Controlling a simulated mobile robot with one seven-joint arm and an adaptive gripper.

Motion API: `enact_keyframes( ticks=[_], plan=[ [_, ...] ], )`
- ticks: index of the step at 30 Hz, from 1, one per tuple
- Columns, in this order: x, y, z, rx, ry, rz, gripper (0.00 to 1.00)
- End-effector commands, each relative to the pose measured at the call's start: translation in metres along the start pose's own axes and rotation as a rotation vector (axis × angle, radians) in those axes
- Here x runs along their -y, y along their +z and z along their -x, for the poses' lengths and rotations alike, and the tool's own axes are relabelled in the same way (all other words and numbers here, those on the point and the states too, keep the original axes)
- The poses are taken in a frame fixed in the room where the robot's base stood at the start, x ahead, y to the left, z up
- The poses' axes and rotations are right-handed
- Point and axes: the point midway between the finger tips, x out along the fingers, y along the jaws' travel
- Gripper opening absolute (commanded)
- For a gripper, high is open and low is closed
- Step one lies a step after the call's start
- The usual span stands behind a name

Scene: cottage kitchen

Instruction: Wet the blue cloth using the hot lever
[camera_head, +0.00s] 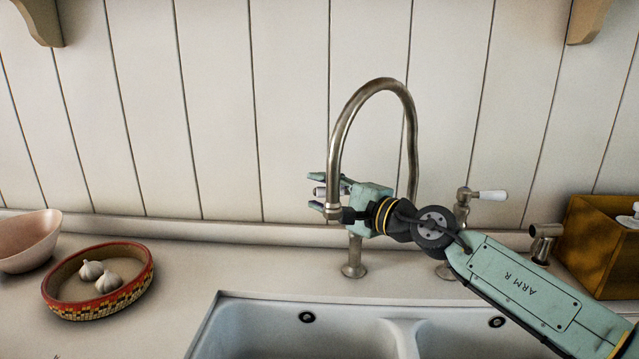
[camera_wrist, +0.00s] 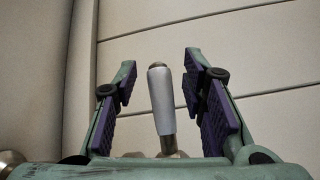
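The tap has a tall curved metal spout (camera_head: 342,130) with a lever on each side. The left lever's tip (camera_head: 319,191) shows between my fingers, and its metal post (camera_head: 354,258) stands below my gripper. In the wrist view its white handle (camera_wrist: 161,100) stands between the purple finger pads, with a gap on both sides. My gripper (camera_head: 316,192) is open around this handle; it also shows in the wrist view (camera_wrist: 160,88). The right lever (camera_head: 488,196) has a white handle pointing right. No hot mark is readable. The blue cloth is not seen in either view.
A white double sink (camera_head: 270,325) lies below the tap. At left are a patterned bowl (camera_head: 60,296) with garlic and a pink bowl (camera_head: 28,240). At right are a small metal spout (camera_head: 543,240) and a brown box (camera_head: 595,240). A panelled wall is close behind.

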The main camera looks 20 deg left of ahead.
Motion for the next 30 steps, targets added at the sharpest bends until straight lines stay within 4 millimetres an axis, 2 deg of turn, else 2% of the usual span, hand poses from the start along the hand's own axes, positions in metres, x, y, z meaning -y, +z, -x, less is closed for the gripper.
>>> enact_keyframes(
  ticks=[4,12,30],
  plan=[
    [0.0003,0.0004,-0.0087,0.000,0.001,0.000,0.38],
    [-0.0006,-0.0001,-0.0095,0.000,0.000,0.000,0.38],
    [-0.0009,0.0000,-0.0093,0.000,0.001,-0.001,0.00]
  ],
)
